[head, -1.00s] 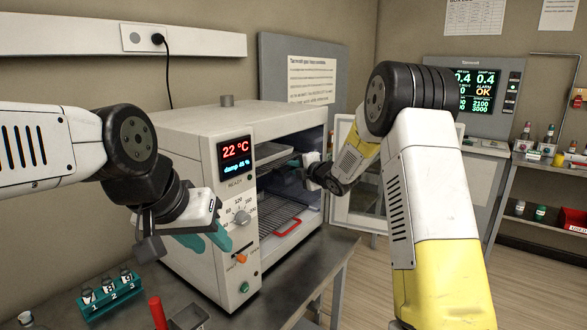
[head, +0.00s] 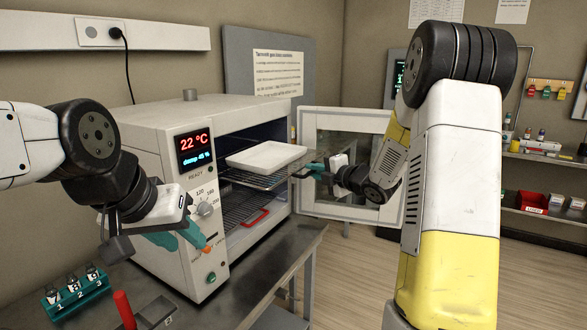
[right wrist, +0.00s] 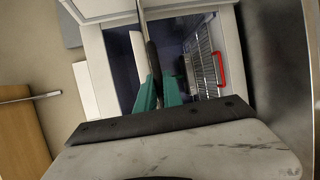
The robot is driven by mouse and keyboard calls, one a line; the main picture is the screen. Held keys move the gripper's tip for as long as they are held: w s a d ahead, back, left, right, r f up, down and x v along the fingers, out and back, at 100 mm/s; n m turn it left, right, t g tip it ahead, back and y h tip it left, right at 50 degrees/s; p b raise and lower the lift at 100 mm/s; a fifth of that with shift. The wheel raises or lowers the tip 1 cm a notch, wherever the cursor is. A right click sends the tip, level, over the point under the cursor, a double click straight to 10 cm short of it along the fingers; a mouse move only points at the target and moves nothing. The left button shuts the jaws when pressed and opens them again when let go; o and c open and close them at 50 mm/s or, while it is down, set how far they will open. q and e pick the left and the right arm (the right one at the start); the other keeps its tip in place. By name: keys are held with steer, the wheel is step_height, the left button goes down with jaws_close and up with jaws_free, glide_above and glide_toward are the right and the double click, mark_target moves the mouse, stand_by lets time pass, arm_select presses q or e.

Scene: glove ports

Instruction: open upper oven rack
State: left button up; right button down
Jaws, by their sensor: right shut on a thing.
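The oven (head: 150,130) stands open on the bench. Its upper rack (head: 262,182) sticks part of the way out of the opening, with a white tray (head: 266,157) lying flat on it. My right gripper (head: 308,171) is shut on the front of the upper rack; in the right wrist view its teal fingers (right wrist: 158,92) close around the dark front part. The lower rack (head: 235,208), with a red handle (head: 256,217), sits inside the oven. My left gripper (head: 190,236) hangs in front of the oven's control panel; its finger gap is unclear.
The oven door (head: 397,190) stands swung open at the right, behind my right gripper. A teal vial rack (head: 76,295) and a red-handled item (head: 124,310) are on the bench (head: 262,258). Shelves with bottles (head: 540,150) stand at the far right.

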steer(key=shift+s+d, duration=0.6)
steer(key=shift+d, duration=0.2)
steer(key=c, duration=1.5)
jaws_free()
steer(key=v, duration=0.7)
steer(key=shift+s+d, duration=0.2)
steer(key=shift+s, duration=0.1)
steer(key=shift+r, duration=0.1)
